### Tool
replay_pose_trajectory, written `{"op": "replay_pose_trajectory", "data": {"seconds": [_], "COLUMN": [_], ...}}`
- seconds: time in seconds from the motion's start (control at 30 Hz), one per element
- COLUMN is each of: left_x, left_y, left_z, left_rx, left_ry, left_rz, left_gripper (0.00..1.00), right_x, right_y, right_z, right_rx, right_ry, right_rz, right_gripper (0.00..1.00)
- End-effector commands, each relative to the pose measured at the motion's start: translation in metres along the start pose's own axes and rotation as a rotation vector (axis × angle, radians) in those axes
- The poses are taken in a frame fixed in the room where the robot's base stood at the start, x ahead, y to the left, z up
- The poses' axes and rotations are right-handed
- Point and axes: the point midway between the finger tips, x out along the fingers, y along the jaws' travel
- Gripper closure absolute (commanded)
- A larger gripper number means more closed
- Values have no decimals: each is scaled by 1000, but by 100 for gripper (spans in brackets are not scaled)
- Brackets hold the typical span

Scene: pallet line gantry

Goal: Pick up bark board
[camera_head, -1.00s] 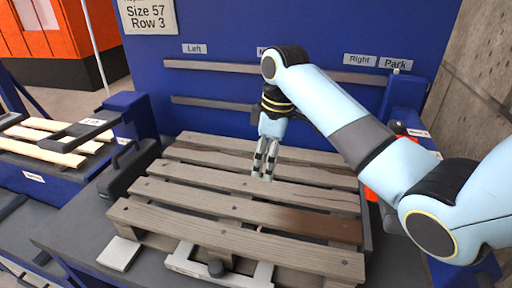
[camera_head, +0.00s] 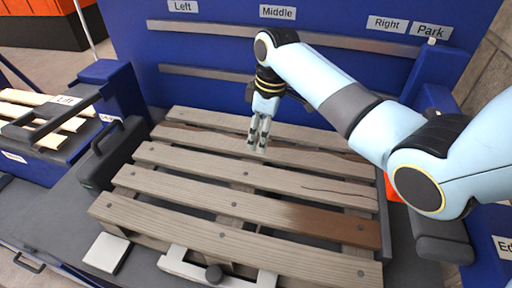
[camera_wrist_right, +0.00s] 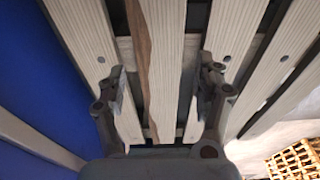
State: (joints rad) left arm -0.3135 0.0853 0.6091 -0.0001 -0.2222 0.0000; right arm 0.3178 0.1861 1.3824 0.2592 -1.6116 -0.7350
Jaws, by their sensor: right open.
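The bark board (camera_head: 205,137) is the second slat from the back of the wooden pallet (camera_head: 240,205). It is pale wood with a dark brown strip along its edge. In the right wrist view the bark board (camera_wrist_right: 165,70) runs lengthwise between the fingers, its brown strip on the left side. My right gripper (camera_head: 258,147) points down over the middle of the board. It is open, with one finger to each side of the board in the right wrist view (camera_wrist_right: 164,85); I cannot tell the height gap. My left gripper is not in view.
Another slat is stained brown (camera_head: 330,225) at its right end. A blue panel (camera_head: 320,75) with grey rails and labels stands behind the pallet. A blue station (camera_head: 45,160) with pale boards is at left. A grey clamp (camera_head: 215,268) sits at the front.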

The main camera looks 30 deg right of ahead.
Motion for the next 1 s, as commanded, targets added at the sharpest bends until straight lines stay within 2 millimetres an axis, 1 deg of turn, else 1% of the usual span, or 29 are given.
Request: {"op": "replay_pose_trajectory", "data": {"seconds": [0.1,0.2,0.3,0.43,0.57,0.73,0.9,1.0], "left_x": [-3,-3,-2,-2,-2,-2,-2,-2], "left_y": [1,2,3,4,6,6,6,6], "left_z": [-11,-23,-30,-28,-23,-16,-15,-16], "left_rx": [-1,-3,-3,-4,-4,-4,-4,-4], "left_ry": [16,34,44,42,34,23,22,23], "left_rz": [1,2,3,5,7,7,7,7], "left_gripper": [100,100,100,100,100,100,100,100], "right_x": [17,32,42,45,45,45,44,44], "right_y": [0,2,2,2,2,2,2,2], "right_z": [-6,-7,-7,-7,-7,-7,-7,-7], "right_rx": [2,1,0,0,0,0,0,0], "right_ry": [-1,-2,-1,0,0,0,0,0], "right_rz": [-4,-4,-2,0,0,-1,-1,0], "right_gripper": [31,31,31,31,31,53,75,87]}}
